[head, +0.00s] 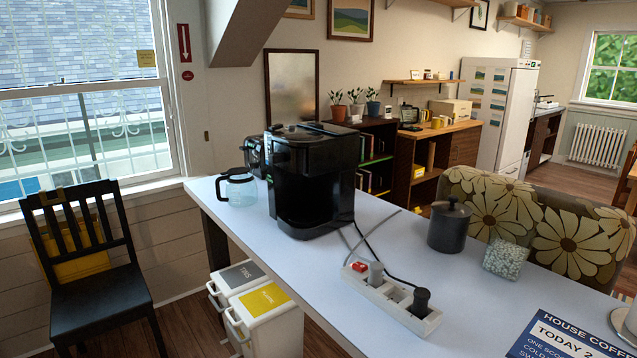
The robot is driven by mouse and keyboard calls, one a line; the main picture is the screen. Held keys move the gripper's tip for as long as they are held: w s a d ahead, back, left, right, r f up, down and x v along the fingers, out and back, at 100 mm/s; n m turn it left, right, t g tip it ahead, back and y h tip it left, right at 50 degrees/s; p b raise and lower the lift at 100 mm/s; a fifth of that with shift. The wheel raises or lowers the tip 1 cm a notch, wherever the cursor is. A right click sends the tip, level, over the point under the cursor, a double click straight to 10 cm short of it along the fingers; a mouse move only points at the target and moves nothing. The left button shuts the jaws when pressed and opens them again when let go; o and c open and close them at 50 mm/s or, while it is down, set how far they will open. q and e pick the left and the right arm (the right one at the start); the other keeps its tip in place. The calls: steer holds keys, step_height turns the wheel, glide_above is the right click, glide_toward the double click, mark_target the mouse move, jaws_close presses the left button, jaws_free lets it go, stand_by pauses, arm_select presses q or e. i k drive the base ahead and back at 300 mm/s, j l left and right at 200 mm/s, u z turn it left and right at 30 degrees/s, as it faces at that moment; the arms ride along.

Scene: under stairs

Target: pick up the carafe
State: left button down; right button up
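A glass carafe (239,187) with a black lid and handle stands upright on the white counter (300,265), near its far left end. It is just left of a black coffee maker (312,180) and appears apart from it. The carafe's handle points to the left. Neither of my grippers shows in the head view.
A white power strip (393,299) with plugs and cables lies right of the coffee maker. A black chair (92,270) and white bins (251,305) stand beside the counter.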

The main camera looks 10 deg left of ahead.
mark_target(241, 191)
steer(key=i+j, duration=0.1)
steer(key=j, duration=0.35)
steer(key=i+j, duration=0.15)
steer(key=j, duration=0.35)
steer(key=i+j, duration=0.1)
steer(key=j, duration=0.35)
steer(key=i+j, duration=0.15)
steer(key=j, duration=0.3)
steer(key=i+j, duration=0.1)
steer(key=j, duration=0.35)
steer(key=i+j+z, duration=0.1)
steer(key=j, duration=0.4)
